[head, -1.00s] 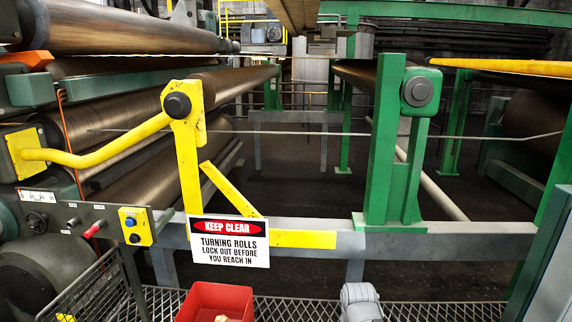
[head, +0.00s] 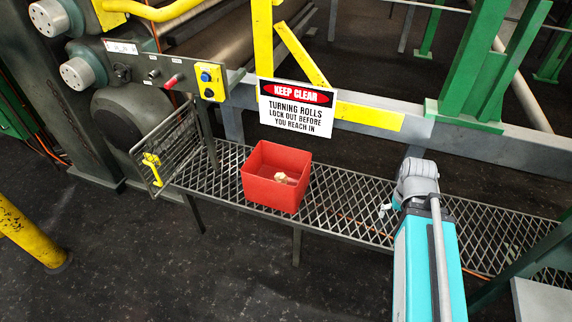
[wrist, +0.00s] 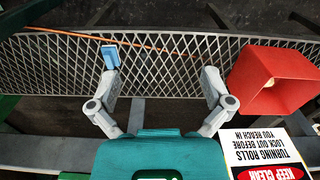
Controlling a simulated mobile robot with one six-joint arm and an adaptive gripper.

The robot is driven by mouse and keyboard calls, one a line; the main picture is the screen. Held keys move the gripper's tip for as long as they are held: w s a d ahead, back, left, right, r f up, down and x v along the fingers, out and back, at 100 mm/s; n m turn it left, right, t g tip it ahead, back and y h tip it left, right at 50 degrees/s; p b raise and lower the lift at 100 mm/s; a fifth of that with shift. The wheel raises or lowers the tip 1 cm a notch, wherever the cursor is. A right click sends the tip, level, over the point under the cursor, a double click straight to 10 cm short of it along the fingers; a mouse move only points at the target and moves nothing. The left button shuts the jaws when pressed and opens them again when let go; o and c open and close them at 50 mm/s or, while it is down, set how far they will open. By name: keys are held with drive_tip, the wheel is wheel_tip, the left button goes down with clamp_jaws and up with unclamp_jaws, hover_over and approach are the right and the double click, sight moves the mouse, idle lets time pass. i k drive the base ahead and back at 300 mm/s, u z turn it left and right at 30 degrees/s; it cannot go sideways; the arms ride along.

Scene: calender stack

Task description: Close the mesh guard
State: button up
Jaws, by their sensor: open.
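The mesh guard (head: 178,147) is a grey framed wire panel at the left of the head view, standing at an angle beside the walkway below the control panel. Its yellow handle (head: 152,168) is on the near left side. My gripper (wrist: 160,78) is open and empty in the wrist view, its two grey fingers spread above the walkway grating. In the head view my arm is at the right, well apart from the guard, and the fingers are mostly hidden. The guard is not seen in the wrist view.
A red bin (head: 268,180) with a small pale object in it stands on the grating (head: 340,208), between my arm and the guard. A keep-clear sign (head: 296,107) hangs behind it. A control panel (head: 165,72) is above the guard. A yellow post (head: 30,235) stands at far left. The front floor is clear.

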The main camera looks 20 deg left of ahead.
sight(159, 184)
drive_tip(key=u, duration=1.65)
